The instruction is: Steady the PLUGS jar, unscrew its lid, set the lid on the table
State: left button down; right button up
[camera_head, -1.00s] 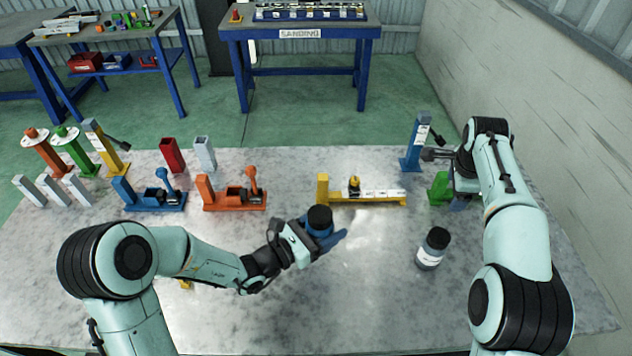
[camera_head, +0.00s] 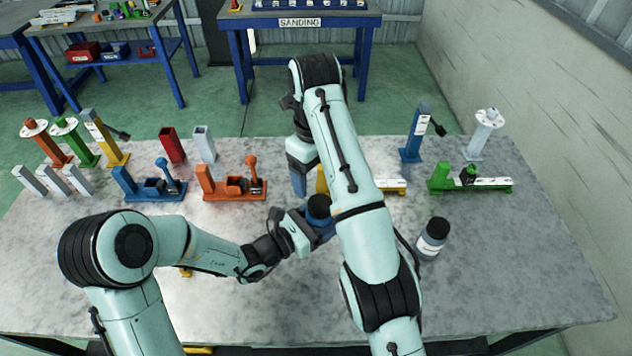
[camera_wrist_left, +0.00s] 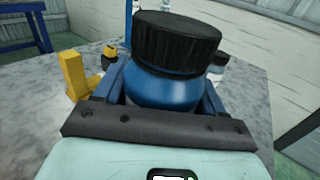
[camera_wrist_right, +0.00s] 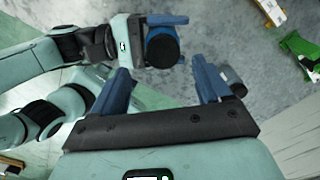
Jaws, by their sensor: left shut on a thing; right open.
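A jar with a ribbed black lid (camera_head: 319,206) and a blue body (camera_wrist_left: 160,90) stands upright between the fingers of my left gripper (camera_head: 322,228). The left gripper is shut on the jar's body, below the lid. The lid (camera_wrist_left: 177,42) sits on the jar. No lettering shows on this jar, so I cannot read whether it says PLUGS. My right gripper (camera_wrist_right: 162,84) is open and empty. In the head view it hangs beyond the held jar, partly behind my right forearm. The right wrist view shows the black lid (camera_wrist_right: 163,50) beyond its fingers.
Another black-lidded jar (camera_head: 432,240) with a white label stands to the right on the table (camera_head: 520,255). Orange (camera_head: 233,188), blue (camera_head: 150,190) and green (camera_head: 470,183) fixtures stand along the back. A yellow fixture (camera_head: 393,187) is partly hidden by my right arm. The front right is clear.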

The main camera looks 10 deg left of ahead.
aim_at(316, 200)
jog(key=shift+a+f, duration=0.1)
jog(key=shift+f, duration=0.45)
jog(key=shift+d+f, duration=0.2)
jog(key=shift+f, duration=3.15)
